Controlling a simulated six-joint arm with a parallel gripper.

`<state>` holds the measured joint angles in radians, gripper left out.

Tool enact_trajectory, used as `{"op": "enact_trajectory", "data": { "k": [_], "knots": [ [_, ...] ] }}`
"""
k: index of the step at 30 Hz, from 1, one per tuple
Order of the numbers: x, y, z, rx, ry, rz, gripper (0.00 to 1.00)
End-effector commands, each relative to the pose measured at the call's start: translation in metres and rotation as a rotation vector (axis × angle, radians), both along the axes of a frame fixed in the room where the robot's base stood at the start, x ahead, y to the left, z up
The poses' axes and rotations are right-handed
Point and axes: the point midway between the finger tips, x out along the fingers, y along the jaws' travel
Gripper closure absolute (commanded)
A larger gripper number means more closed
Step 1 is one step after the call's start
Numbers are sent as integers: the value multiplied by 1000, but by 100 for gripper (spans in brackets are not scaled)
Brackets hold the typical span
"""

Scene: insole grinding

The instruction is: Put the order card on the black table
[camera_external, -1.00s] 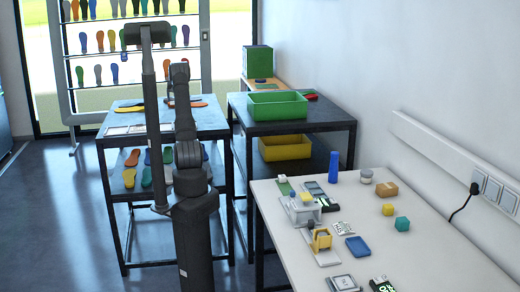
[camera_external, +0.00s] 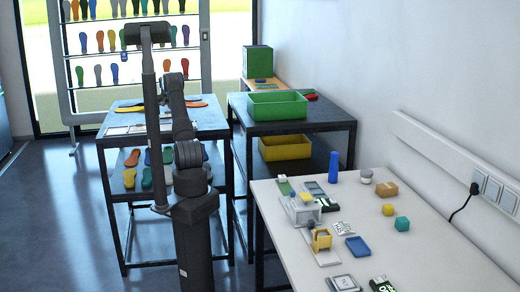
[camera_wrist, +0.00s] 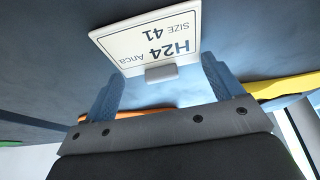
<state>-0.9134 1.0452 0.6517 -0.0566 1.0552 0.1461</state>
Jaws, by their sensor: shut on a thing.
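The order card (camera_wrist: 146,36) is a white plate with a dark frame in the wrist view, reading "H24 Anca SIZE 41" upside down. My gripper (camera_wrist: 162,77) has its two blue fingers at either side of the grey tab on the card's near edge, and it is shut on this tab. The card is held out in front over a dark blurred surface. In the external view my arm hides the gripper, and I cannot make out the card. The black table (camera_external: 325,113) stands right of my arm, with a green bin (camera_external: 277,105) on top.
A yellow bin (camera_external: 286,148) sits on the black table's lower shelf. Left of it, another dark table (camera_external: 212,121) carries insoles and pale cards. A white bench (camera_external: 433,240) with small devices and blocks is at front right. An insole rack stands behind.

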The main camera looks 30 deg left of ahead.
Motion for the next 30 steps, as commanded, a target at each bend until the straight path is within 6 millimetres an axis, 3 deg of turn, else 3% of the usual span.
{"op": "enact_trajectory", "data": {
  "k": [5, 6, 8, 15, 19, 30],
  "knots": [
    [0, 0, -3, -1, 1, 0, 40],
    [0, 0, -3, 0, 0, 0, 9],
    [0, 0, -3, 0, 0, 0, 0],
    [0, 0, -2, 0, 0, 0, 0],
    [-2, -2, 9, 1, -1, 0, 0],
    [-23, -22, 79, 2, -1, 0, 0]
  ]
}}
